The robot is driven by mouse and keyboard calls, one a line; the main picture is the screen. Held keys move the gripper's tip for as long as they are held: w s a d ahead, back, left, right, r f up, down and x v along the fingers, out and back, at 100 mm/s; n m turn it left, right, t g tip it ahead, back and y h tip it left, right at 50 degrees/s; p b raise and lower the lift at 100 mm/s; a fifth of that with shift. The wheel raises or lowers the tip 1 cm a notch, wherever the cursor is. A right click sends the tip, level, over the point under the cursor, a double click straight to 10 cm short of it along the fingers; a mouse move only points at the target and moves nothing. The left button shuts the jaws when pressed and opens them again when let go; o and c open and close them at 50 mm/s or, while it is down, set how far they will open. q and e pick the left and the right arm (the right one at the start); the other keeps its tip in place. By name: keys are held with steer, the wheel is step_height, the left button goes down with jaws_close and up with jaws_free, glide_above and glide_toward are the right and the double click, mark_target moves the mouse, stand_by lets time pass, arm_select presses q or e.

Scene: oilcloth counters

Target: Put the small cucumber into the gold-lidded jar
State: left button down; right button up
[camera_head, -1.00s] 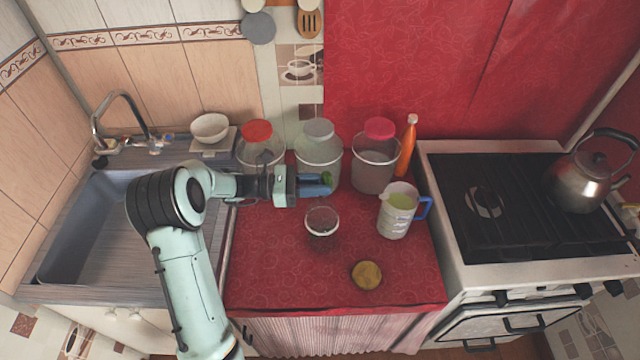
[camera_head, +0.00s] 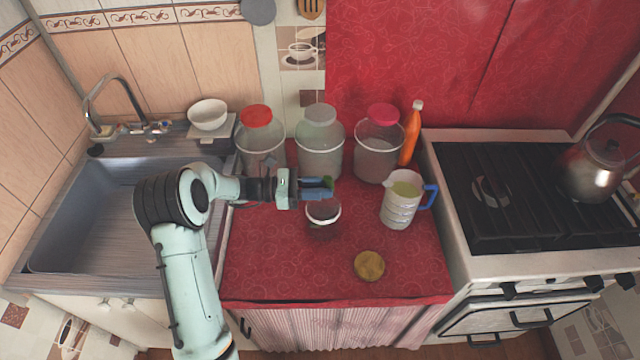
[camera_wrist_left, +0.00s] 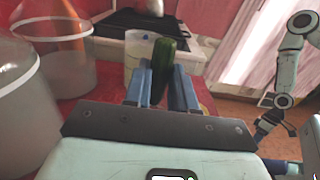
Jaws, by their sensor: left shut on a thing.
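The small dark green cucumber (camera_wrist_left: 163,62) stands up between the blue fingers of my left gripper (camera_wrist_left: 165,85) in the left wrist view. In the head view my left gripper (camera_head: 318,187) is shut on it, and only a bit of green cucumber (camera_head: 328,182) shows. The gripper is over the far side of a small open glass jar (camera_head: 323,213), slightly above its rim. A round gold lid (camera_head: 369,265) lies flat on the red oilcloth, nearer the front edge. My right gripper (camera_wrist_left: 265,128) appears small and dark in the left wrist view; its jaws are unclear.
A measuring jug (camera_head: 399,206) stands right of the open jar. The front left of the oilcloth (camera_head: 270,260) is clear.

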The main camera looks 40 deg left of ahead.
arm_select(q)
steer(key=shift+f, duration=0.45)
steer(key=c, duration=0.8)
jaws_free()
steer(key=shift+c, duration=0.2)
steer(key=b+v, duration=0.1)
steer(key=v, duration=1.2)
steer(key=shift+s+a, duration=0.1)
steer(key=shift+s, duration=0.05)
